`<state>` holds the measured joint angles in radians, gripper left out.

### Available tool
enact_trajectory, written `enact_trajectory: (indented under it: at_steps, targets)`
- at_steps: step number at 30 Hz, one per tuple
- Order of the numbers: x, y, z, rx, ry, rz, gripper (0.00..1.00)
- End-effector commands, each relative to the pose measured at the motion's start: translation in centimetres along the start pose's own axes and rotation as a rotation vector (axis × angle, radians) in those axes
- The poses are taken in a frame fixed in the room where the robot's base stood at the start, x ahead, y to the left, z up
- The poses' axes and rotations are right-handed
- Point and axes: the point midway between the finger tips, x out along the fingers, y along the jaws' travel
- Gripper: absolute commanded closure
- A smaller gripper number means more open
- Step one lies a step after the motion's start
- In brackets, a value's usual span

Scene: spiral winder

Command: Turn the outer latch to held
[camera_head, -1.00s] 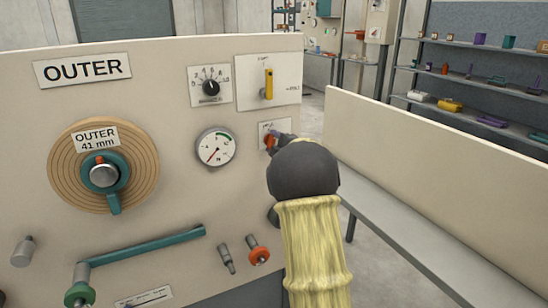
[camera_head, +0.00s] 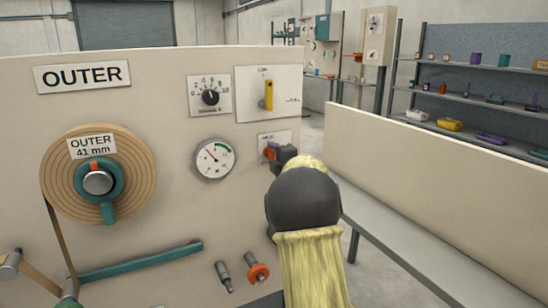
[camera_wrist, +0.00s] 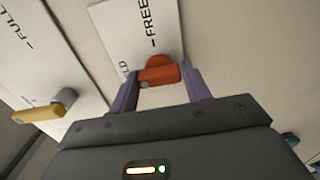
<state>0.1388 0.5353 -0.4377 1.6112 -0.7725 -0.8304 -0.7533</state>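The outer latch is a small orange lever (camera_head: 269,153) on a pale plate (camera_head: 283,139) at the right of the OUTER panel, below the yellow-handled switch. In the wrist view, the orange lever (camera_wrist: 160,75) lies between my gripper's two purple fingers (camera_wrist: 159,84), which appear to touch its two sides. The word FREE shows on the plate above it; a cut-off word ending in LD shows at the left, partly hidden by a finger. In the head view, my gripper (camera_head: 276,153) reaches the plate, and my wrist hides part of it.
The yellow-handled switch (camera_head: 269,96) projects just above the latch. A dial (camera_head: 210,97) and a round gauge (camera_head: 214,158) are to the left. The OUTER spool (camera_head: 60,180) is at far left. A low beige wall (camera_head: 430,165) stands to the right.

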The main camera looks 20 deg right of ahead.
Motion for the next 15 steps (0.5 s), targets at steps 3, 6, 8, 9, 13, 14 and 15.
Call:
enact_trajectory:
  at_steps: [3, 6, 8, 9, 13, 14, 15]
  targets:
    - [0.01, -0.16, -0.02, 0.001, 0.000, -0.002, 0.33]
    - [0.01, -0.09, -0.02, 0.002, 0.000, -0.001, 0.33]
    - [0.01, -0.06, -0.01, 0.002, 0.000, 0.000, 0.33]
    - [0.01, -0.04, -0.01, 0.002, 0.000, 0.000, 0.33]
    - [-0.18, -0.01, 0.00, 0.003, 0.000, 0.001, 0.33]
    - [-0.32, -0.01, 0.01, 0.003, -0.001, 0.001, 0.33]
    - [-0.58, 0.01, 0.03, 0.003, -0.001, 0.001, 0.33]
